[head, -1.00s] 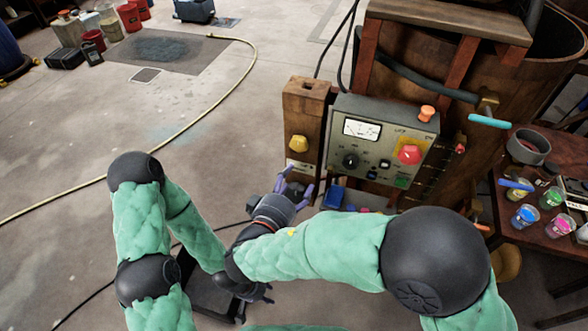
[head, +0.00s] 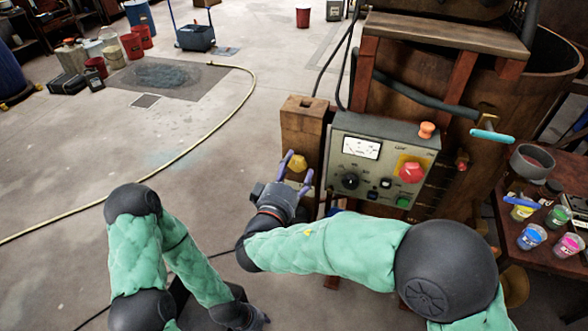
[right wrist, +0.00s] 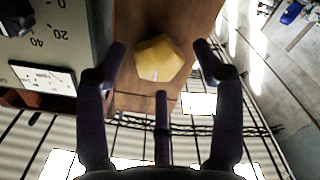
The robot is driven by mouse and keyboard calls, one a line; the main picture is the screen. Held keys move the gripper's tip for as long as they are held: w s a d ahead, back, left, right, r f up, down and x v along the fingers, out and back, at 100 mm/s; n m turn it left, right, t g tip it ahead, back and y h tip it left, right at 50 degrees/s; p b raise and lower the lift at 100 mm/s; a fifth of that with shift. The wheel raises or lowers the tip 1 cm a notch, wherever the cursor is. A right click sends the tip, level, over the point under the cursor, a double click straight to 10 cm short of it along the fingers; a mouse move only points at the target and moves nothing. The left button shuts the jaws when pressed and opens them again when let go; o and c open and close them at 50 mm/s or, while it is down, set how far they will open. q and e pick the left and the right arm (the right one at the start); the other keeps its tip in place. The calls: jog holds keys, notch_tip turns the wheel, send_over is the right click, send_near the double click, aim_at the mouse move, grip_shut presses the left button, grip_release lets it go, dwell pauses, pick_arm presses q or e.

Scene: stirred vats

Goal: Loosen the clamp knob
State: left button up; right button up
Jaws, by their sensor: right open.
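The clamp knob is a yellow, faceted knob (head: 298,162) on the front of a wooden post (head: 303,124), left of the control box. In the right wrist view the knob (right wrist: 158,60) lies between the spread fingers of my right gripper (right wrist: 160,50). Gaps show on both sides, so the fingers appear not to touch it. In the head view my right gripper (head: 297,173) is open in front of the knob and partly covers it. My left gripper (head: 255,319) is low at the bottom edge, dark and partly cut off; its fingers are unclear.
The control box (head: 384,133) with a meter, dials and a red button (head: 411,172) stands close right of the post. A wooden vat (head: 480,110) is behind it. A side table at right holds paint cups (head: 532,236). A yellow hose (head: 218,125) crosses open floor at left.

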jog(key=shift+w+d, duration=0.15)
jog(key=shift+w, duration=0.25)
jog(key=c, duration=1.1)
jog(key=shift+c, duration=0.2)
